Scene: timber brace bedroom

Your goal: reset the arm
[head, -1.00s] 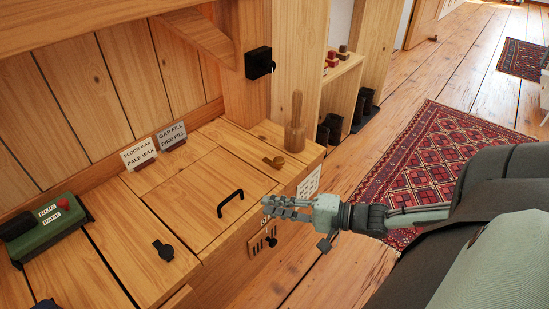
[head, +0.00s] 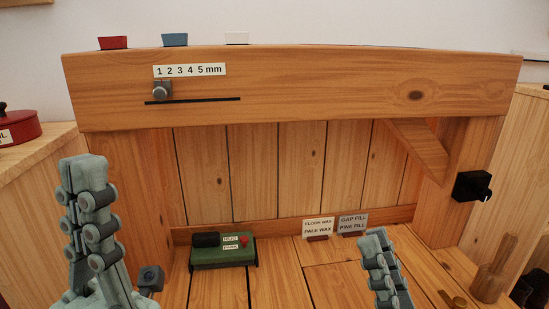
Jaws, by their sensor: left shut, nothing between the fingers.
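My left gripper (head: 84,165) stands upright at the left of the head view, fingers pointing up. It is shut and holds nothing. My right gripper (head: 374,240) shows at the bottom, right of centre, in front of the bench top. Its fingers also point up and overlap in this view, so I cannot tell whether they are open or shut. I see nothing held in it. The lower parts of both arms are out of the frame.
A timber beam (head: 320,85) with a slider (head: 162,91) crosses above the bench. A green box (head: 222,256) and two label cards (head: 318,226) stand at the back of the bench top. A black knob box (head: 472,186) is on the right post. A red pot (head: 18,126) is at left.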

